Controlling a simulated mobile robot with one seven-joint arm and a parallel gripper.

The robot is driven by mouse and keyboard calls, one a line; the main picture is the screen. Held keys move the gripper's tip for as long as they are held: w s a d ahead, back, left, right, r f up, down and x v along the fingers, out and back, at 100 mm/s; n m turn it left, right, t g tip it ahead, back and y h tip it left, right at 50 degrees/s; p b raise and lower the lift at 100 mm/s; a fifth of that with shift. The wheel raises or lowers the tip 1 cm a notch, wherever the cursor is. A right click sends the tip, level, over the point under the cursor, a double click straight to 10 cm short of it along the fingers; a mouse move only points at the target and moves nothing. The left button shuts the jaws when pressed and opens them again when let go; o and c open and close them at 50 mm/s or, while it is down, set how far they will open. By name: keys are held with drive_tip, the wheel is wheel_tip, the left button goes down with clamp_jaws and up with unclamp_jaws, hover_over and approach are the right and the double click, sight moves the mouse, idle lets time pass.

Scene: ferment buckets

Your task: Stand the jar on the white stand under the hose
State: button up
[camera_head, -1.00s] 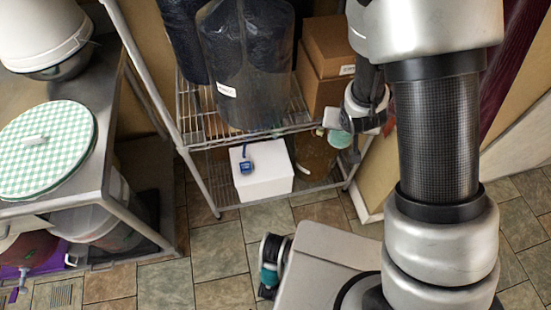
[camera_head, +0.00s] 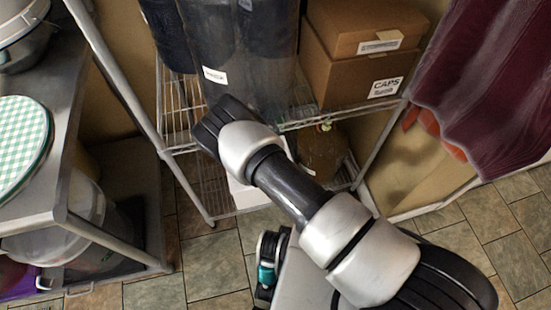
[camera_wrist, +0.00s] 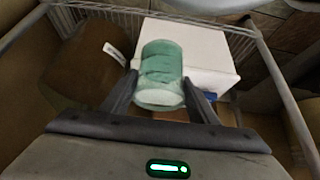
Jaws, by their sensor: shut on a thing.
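The jar (camera_wrist: 161,68) is green, with a pale round end, and shows in the wrist view. My gripper (camera_wrist: 161,88) is shut on it, one dark finger on each side. The white stand (camera_wrist: 195,45) is a white box just beyond the jar in the wrist view; the jar covers part of it. In the head view only a bit of the white stand (camera_head: 240,192) shows on the lower shelf behind my arm, which hides the jar and gripper there. A small blue piece (camera_wrist: 212,91) shows beside the right finger; I cannot trace the hose.
A brown jug (camera_head: 322,150) with a tag stands right of the stand in the head view; it is at left in the wrist view (camera_wrist: 85,68). The wire upper shelf (camera_head: 300,116) carries dark vessels (camera_head: 240,50) and cardboard boxes (camera_head: 355,65). A shelf post (camera_head: 115,85) is at left.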

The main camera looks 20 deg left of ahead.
drive_tip(key=shift+w+a+f+b, duration=0.6)
drive_tip(key=shift+w+a, duration=0.85)
drive_tip(key=shift+w, duration=0.9)
drive_tip(key=shift+w+a+f+b, duration=0.55)
drive_tip(key=shift+w+a, duration=0.9)
drive_tip(key=shift+w, duration=0.85)
drive_tip(key=shift+w+a+f+b, duration=0.6)
drive_tip(key=shift+w+a, duration=0.85)
drive_tip(key=shift+w, duration=0.9)
drive_tip(key=shift+r, duration=0.1)
drive_tip(key=o, duration=1.4)
drive_tip(key=p+v, duration=0.3)
drive_tip(key=v, duration=0.9)
